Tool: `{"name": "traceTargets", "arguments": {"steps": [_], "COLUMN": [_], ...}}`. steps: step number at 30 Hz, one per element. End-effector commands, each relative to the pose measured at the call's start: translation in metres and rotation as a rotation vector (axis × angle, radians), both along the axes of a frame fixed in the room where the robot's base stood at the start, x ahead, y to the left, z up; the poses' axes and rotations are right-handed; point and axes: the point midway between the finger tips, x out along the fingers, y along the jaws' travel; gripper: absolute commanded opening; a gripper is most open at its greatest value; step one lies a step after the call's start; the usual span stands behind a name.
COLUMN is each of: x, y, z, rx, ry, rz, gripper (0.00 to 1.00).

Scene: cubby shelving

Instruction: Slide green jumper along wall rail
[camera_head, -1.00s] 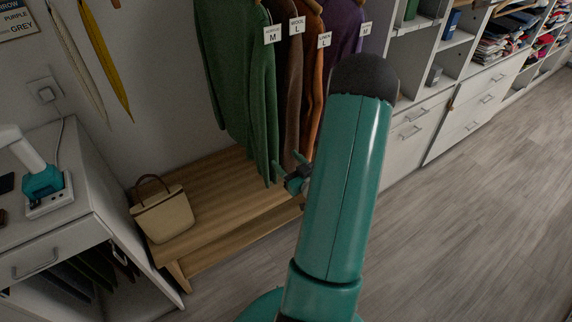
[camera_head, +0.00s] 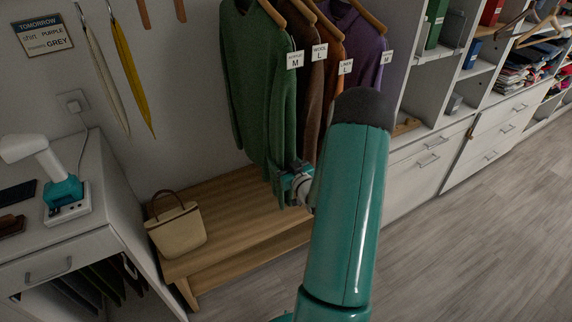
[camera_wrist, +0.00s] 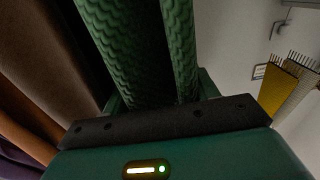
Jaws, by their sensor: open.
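The green jumper (camera_head: 258,95) hangs on a wooden hanger at the left end of a row of clothes, with a white tag marked M. In the wrist view its knitted green cloth (camera_wrist: 180,45) fills the middle, right in front of my gripper. My gripper (camera_head: 290,180) is at the jumper's lower right part, near the sleeve end, with its jaws open. In the wrist view the cloth comes down between or just before the jaws (camera_wrist: 155,98); the fingertips are mostly hidden. The rail is outside or hidden in these views.
Brown (camera_head: 309,75), orange (camera_head: 330,50) and purple (camera_head: 366,45) garments hang close to the right. A wooden bench (camera_head: 235,215) with a beige bag (camera_head: 178,228) stands below. A white cabinet (camera_head: 75,250) is at left, cubby shelving (camera_head: 425,150) at right. Yellow and pale straps hang on the wall.

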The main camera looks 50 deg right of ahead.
Motion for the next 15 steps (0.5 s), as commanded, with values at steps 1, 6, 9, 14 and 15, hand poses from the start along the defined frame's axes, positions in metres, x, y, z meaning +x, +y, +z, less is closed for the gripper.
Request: {"name": "traceTargets", "arguments": {"steps": [1, 6, 9, 14, 15], "x": [0.0, -0.0003, -0.0004, -0.0001, 0.0003], "y": [0.0001, 0.0002, 0.0002, 0.0013, 0.0027], "z": [-0.0001, -0.0001, -0.0001, -0.0001, -0.0002], "rx": [0.0, 0.0, 0.0, 0.001, 0.001], "ry": [0.0, 0.0, 0.0, 0.0, 0.0], "rz": [0.0, 0.0, 0.0, 0.0, 0.001], "gripper": [0.59, 0.43, 0.23, 0.13, 0.13]}}
